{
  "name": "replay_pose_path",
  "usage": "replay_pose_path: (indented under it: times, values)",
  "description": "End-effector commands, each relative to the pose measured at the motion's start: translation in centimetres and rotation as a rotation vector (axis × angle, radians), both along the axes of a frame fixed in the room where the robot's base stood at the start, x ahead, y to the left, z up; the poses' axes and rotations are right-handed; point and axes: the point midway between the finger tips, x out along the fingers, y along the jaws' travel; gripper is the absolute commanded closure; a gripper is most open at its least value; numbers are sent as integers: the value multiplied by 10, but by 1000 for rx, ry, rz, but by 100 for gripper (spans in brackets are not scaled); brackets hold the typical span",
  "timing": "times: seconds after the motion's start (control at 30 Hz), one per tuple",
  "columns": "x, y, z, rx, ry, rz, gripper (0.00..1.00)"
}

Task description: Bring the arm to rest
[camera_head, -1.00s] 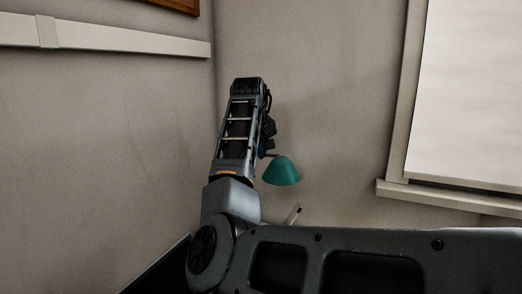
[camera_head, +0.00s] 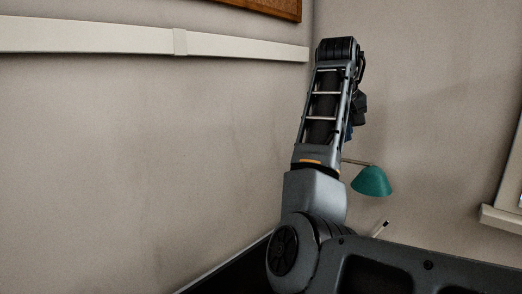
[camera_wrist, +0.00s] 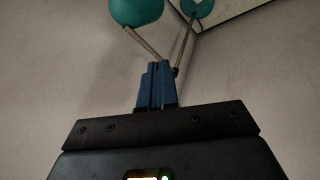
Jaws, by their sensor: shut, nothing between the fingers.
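My arm stands raised in the head view, its upper link upright in front of the wall corner. In the wrist view my gripper (camera_wrist: 157,72) shows as two blue fingers shut together with nothing between them. In the head view the fingers are mostly hidden behind my own arm.
A teal lamp shade (camera_head: 372,181) on a thin arm is just right of my arm in the head view. The wrist view shows the shade (camera_wrist: 137,11) and the lamp base (camera_wrist: 196,7) beyond the fingertips. A wall rail (camera_head: 90,36) runs at left; a window frame (camera_head: 505,215) is at right.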

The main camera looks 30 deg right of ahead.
Motion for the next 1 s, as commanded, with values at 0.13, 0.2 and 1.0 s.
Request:
replay_pose_path:
  times: [0.13, 0.2, 1.0]
  values:
    - [0, 0, -1, -1, 0, 0, 100]
    - [0, -1, -6, -11, 2, 0, 100]
    - [-60, 20, -231, -478, -168, 258, 100]
